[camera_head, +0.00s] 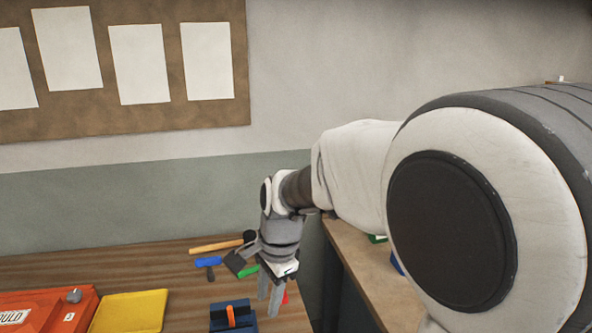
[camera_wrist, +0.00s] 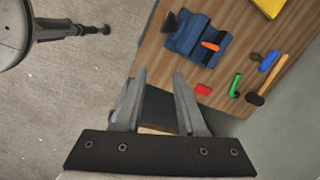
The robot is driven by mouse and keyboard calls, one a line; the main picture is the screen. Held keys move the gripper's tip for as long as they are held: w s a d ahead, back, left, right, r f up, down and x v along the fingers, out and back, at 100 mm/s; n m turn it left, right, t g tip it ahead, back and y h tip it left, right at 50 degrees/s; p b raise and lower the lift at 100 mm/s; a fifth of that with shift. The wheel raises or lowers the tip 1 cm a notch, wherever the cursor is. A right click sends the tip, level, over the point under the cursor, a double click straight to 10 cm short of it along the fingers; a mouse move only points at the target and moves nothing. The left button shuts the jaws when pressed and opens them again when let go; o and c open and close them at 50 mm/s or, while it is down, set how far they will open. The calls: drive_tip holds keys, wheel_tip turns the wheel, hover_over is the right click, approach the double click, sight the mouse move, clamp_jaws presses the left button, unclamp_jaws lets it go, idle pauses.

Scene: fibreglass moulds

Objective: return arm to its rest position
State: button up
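My gripper (camera_head: 270,297) hangs pointing down near the right end of the wooden bench (camera_head: 190,290). In the wrist view its two fingers (camera_wrist: 156,98) are spread apart with nothing between them, over the gap beside the bench edge. My arm reaches in from the right of the head view and covers part of the scene there.
A second wooden surface (camera_head: 365,280) stands to the right, across a gap.

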drive_tip(key=s+d+r+n+t, duration=0.1)
drive_tip(key=s+d+r+n, duration=0.1)
drive_tip(key=s+d, duration=0.3)
drive_tip(key=s+d+r+n+t+h, duration=0.1)
drive_tip(key=s+d+r+n+t, duration=0.1)
drive_tip(key=s+d+n, duration=0.3)
drive_tip(key=s+d+r+n+t, duration=0.1)
drive_tip(key=s+d+r+n, duration=0.3)
drive_tip(key=s+d, duration=0.3)
drive_tip(key=shift+d+r+t+h, duration=0.3)
drive_tip(key=shift+d+h, duration=0.1)
drive_tip(key=shift+d, duration=0.7)
